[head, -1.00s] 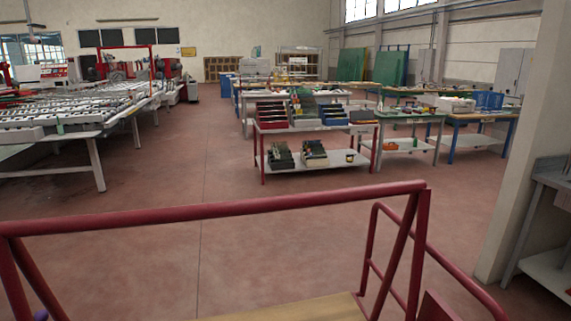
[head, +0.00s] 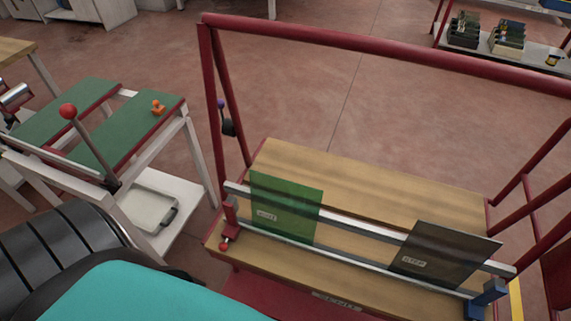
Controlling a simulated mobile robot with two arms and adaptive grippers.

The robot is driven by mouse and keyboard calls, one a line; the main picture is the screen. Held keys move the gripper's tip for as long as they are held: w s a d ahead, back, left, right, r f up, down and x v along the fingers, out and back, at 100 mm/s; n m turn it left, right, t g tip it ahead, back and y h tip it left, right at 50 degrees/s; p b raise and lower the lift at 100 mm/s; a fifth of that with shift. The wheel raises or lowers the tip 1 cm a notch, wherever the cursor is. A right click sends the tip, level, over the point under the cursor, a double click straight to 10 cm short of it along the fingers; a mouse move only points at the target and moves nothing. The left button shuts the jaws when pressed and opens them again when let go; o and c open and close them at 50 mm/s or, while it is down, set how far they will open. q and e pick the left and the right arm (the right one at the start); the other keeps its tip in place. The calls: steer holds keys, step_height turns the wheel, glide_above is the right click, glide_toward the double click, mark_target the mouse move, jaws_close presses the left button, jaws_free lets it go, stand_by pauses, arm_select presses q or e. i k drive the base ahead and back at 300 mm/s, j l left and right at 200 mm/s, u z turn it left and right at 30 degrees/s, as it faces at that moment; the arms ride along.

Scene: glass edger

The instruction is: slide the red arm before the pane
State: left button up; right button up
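A red-framed cart (head: 380,55) with a wooden bed stands in front of me. Two metal rails (head: 365,224) run across its near side. A green pane (head: 286,206) stands tilted at the rails on the left. A dark pane (head: 445,252) stands at them on the right. Both bear small labels too small to read surely. A red piece (head: 231,209), possibly the red arm, is at the rails' left end, left of the green pane and apart from it, with a red knob below it. A blue piece (head: 486,293) is at the right end.
A green-topped stand (head: 105,140) with a red-ball lever (head: 69,111) and an orange item (head: 158,107) is at the left. A white tray (head: 148,208) lies on its lower shelf. A rack with dark bins (head: 480,34) stands at the far right. The floor behind the cart is clear.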

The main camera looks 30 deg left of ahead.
mark_target(231, 231)
steer(key=j+u, duration=0.1)
steer(key=u, duration=0.4)
steer(key=j+u, duration=0.1)
steer(key=u, duration=0.35)
steer(key=j+u, duration=0.1)
steer(key=u, duration=0.4)
